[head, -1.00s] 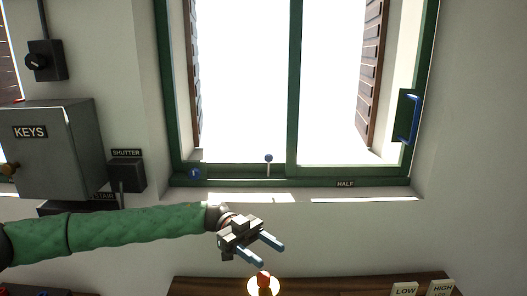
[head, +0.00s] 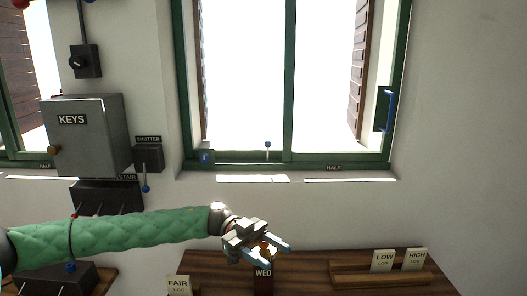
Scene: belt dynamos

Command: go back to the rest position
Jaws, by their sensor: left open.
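My left gripper (head: 272,253) reaches in from the left on a green-sleeved arm. Its two blue-grey fingers are apart, with nothing held between them. It is in front of a small dark stand marked WED (head: 263,273), and it partly hides the round orange-and-pale thing on top of that stand. I cannot tell whether the fingers touch it. My right gripper is not in view.
A wooden table (head: 315,281) lies below, with cards marked LOW (head: 382,261), HIGH (head: 416,259) and FAIR (head: 178,285). A grey KEYS box (head: 85,140), a SHUTTER switch (head: 148,158) and a green-framed window (head: 288,80) are on the wall. The wall at right is bare.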

